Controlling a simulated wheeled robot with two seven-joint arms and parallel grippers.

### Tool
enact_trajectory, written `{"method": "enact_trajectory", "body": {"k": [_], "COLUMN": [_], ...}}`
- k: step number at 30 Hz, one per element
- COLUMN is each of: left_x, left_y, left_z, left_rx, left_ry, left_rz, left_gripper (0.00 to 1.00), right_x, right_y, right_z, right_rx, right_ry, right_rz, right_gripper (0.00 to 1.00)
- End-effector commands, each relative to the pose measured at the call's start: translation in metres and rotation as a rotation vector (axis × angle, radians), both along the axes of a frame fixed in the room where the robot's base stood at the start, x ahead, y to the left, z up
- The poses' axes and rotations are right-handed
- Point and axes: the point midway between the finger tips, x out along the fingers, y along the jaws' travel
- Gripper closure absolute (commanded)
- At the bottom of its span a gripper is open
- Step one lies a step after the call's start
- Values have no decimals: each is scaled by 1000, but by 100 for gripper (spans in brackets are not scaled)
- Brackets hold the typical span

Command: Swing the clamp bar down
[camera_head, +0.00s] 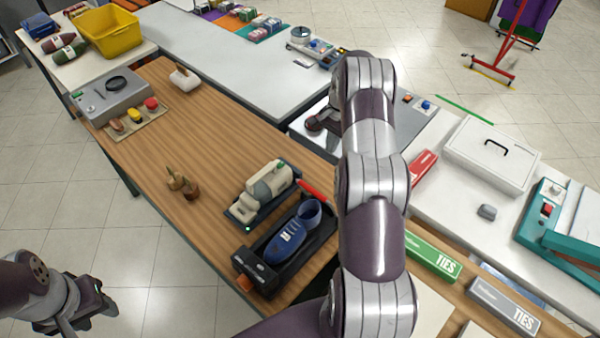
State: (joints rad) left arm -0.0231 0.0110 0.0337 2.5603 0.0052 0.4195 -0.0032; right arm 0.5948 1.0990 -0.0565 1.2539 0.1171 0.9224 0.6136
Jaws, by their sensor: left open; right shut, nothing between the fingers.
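I cannot tell for certain which part is the clamp bar. A teal device (530,232) with a red switch and a teal bar (572,246) stands at the right edge, partly cut off. My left gripper (88,312) is open and empty at the lower left, over the floor beside the wooden table.
A white cash box (492,155) and TIES boxes (432,250) stand right. The table's middle is clear.

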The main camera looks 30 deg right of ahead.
Motion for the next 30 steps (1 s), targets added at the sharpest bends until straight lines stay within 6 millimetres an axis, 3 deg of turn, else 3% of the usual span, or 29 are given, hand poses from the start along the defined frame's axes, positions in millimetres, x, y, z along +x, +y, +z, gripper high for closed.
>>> {"method": "enact_trajectory", "body": {"k": [5, 11, 15, 18, 20, 24, 30], "left_x": [0, 0, 0, 0, 0, 1, 0], "left_y": [0, 0, 0, 0, 0, 0, 0], "left_z": [-20, -66, -85, -84, -65, -53, -50], "left_rx": [0, 0, 0, 0, 0, 0, 0], "left_ry": [-1, -1, 0, -1, 0, -2, -1], "left_rz": [0, 0, 0, 0, 0, 0, 0], "left_gripper": [57, 57, 57, 57, 57, 57, 57], "right_x": [-7, -8, -10, -11, -13, -18, -20], "right_y": [7, 12, 16, 19, 28, 43, 51], "right_z": [-17, -61, -86, -101, -96, -108, -118], "right_rx": [24, 23, 22, 23, 23, 23, 22], "right_ry": [34, 33, 32, 34, 36, 35, 32], "right_rz": [-7, -5, -5, -5, -3, -3, -4], "right_gripper": [100, 100, 100, 100, 100, 100, 100]}}
